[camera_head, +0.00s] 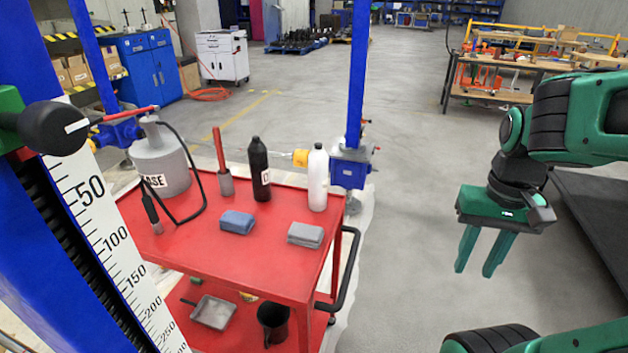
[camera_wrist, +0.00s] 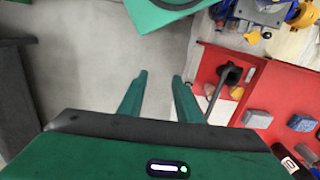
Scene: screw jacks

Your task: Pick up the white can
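The only white container on the red cart (camera_head: 245,270) is a white bottle-shaped can (camera_head: 318,182), standing upright at the back right corner of the top. My gripper (camera_head: 475,272) hangs in free air to the right of the cart, fingers pointing down, well apart from the white can. The fingers are parted with nothing between them. The wrist view shows the open fingers (camera_wrist: 160,76) over grey floor and part of the red cart (camera_wrist: 287,88) at the right. I cannot make out the white can in the wrist view.
A black bottle (camera_head: 260,170), a red-handled brush (camera_head: 223,165) and a grey can (camera_head: 160,165) with a hose stand left of the white can. Floor between gripper and cart is clear.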

